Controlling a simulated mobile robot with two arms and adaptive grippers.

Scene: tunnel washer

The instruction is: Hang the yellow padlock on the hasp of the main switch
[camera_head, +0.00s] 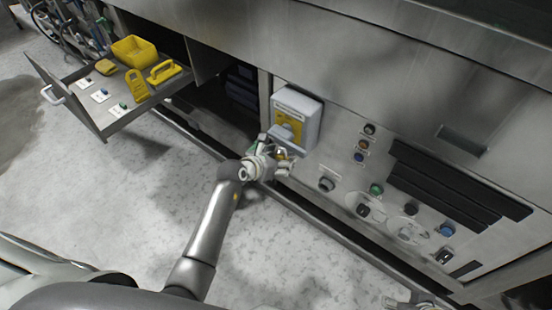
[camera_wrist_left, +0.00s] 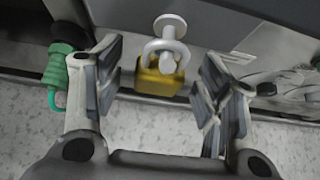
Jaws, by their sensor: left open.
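The main switch (camera_head: 297,117) is a grey box with a yellow plate and a grey handle on the metal panel. The yellow padlock (camera_wrist_left: 160,82) is just below the box, at a pale peg with a round base (camera_wrist_left: 170,27). Its light shackle is upright around or against the peg; I cannot tell which. It also shows small in the head view (camera_head: 281,154). My left gripper (camera_wrist_left: 160,95) is open, one finger on each side of the padlock, with visible gaps. The hasp cannot be made out. My right gripper (camera_head: 408,302) is partly cut off at the bottom edge.
An open drawer (camera_head: 95,122) at the upper left holds a yellow bin (camera_head: 134,50), other yellow items and small labelled cards. Buttons and knobs, including a green button (camera_head: 376,190), cover the panel right of the switch.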

